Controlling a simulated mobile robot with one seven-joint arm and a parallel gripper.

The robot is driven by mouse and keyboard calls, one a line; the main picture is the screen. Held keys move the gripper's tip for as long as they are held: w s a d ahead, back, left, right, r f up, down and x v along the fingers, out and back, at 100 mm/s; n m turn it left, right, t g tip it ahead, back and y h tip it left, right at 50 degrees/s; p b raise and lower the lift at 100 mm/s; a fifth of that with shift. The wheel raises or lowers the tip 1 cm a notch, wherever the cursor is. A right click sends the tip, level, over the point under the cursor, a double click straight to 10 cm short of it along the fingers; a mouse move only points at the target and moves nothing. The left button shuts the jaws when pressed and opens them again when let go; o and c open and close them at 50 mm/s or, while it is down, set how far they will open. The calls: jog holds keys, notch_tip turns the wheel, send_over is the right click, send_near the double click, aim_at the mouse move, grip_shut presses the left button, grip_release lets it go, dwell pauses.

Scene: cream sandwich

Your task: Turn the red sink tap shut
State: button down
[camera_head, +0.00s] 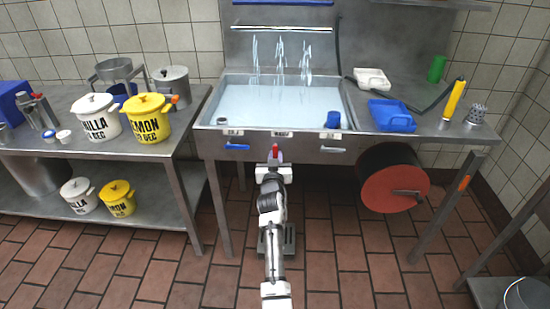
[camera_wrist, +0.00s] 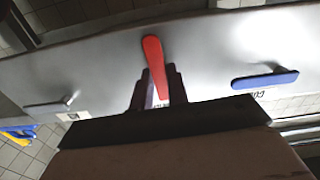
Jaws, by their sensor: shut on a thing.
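In the wrist view the red tap (camera_wrist: 153,58) stands nearly upright, tilted a little. My gripper (camera_head: 274,166) is at it from below. In the wrist view my gripper's dark fingers (camera_wrist: 157,90) are shut on the red tap, one on each side of its lower part. Streams of water (camera_head: 280,58) fall into the sink basin at three places. The finger contact is partly hidden by the gripper body.
A red hose reel (camera_head: 394,190) hangs below the counter on the right. A side table with pots (camera_head: 150,117) stands on the left.

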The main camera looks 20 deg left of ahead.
aim_at(284, 145)
jog(key=n+p, duration=0.1)
jog(key=n, duration=0.3)
jog(key=d+r+n+p, duration=0.1)
jog(key=n+p, duration=0.1)
jog(key=n, duration=0.2)
jog(key=d+r+n+p, duration=0.1)
jog(key=n, duration=0.4)
jog(key=shift+w+d+p, duration=0.2)
jog(key=shift+w+p, duration=0.15)
jog(key=shift+p, duration=0.05)
jog(key=shift+r+n+p, duration=0.15)
jog(key=shift+n+p, duration=0.35)
jog(key=shift+n, duration=0.55)
jog(key=shift+r+n+p, duration=0.15)
jog(key=shift+n+p, duration=0.3)
jog(key=shift+n, duration=0.6)
jog(key=c, duration=1.4)
grip_release()
jog(key=shift+o, duration=0.2)
jog(key=p+v, duration=0.2)
jog(key=v, duration=1.1)
jog(key=shift+s+p, duration=0.4)
